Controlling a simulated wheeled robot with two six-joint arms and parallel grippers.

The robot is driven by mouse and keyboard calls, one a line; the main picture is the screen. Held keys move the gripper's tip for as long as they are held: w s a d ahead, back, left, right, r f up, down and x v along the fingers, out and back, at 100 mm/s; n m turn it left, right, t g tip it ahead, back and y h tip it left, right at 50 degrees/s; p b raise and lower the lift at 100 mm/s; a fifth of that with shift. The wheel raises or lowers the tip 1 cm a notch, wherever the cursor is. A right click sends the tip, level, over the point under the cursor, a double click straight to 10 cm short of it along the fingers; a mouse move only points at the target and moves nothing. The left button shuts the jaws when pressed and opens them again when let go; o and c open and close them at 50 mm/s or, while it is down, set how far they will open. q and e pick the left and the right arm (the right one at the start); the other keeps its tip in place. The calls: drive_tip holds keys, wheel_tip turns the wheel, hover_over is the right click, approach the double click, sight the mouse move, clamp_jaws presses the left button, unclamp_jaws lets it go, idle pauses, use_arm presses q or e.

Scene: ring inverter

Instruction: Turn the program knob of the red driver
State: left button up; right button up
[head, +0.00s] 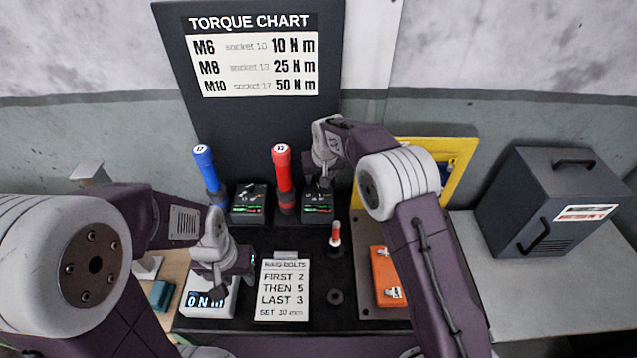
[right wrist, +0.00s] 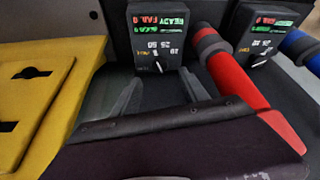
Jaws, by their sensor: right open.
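The red driver (head: 282,170) stands upright on the black bench. Its dark control box (head: 318,197) is just right of it. My right gripper (head: 326,181) is above this box and hides part of it. In the right wrist view, the box (right wrist: 157,38) appears upside down, with lit green and red text and a program knob (right wrist: 157,66) among printed numbers. My right fingers (right wrist: 162,92) are open and empty, spread on either side of the knob's line and apart from it. My left gripper (head: 225,272) is low by the torque display; its jaws are unclear.
The blue driver (head: 204,168) and its box (head: 248,208) stand to the left. A yellow frame (head: 455,185) and a dark case (head: 545,200) are right.

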sight(317, 186)
drive_tip(key=p+x, duration=0.1)
drive_tip(key=x, duration=0.5)
drive_tip(key=shift+w+f, duration=0.2)
drive_tip(key=shift+f, duration=0.05)
drive_tip(key=shift+c, duration=0.3)
clamp_jaws()
drive_tip(key=shift+m, duration=0.3)
drive_tip(key=m+h+b, duration=0.1)
drive_tip(key=m, duration=0.2)
drive_tip(key=shift+a, duration=0.2)
drive_tip(key=shift+m+h+b, duration=0.35)
drive_tip(key=shift+m+h, duration=0.35)
drive_tip(key=shift+m, duration=0.6)
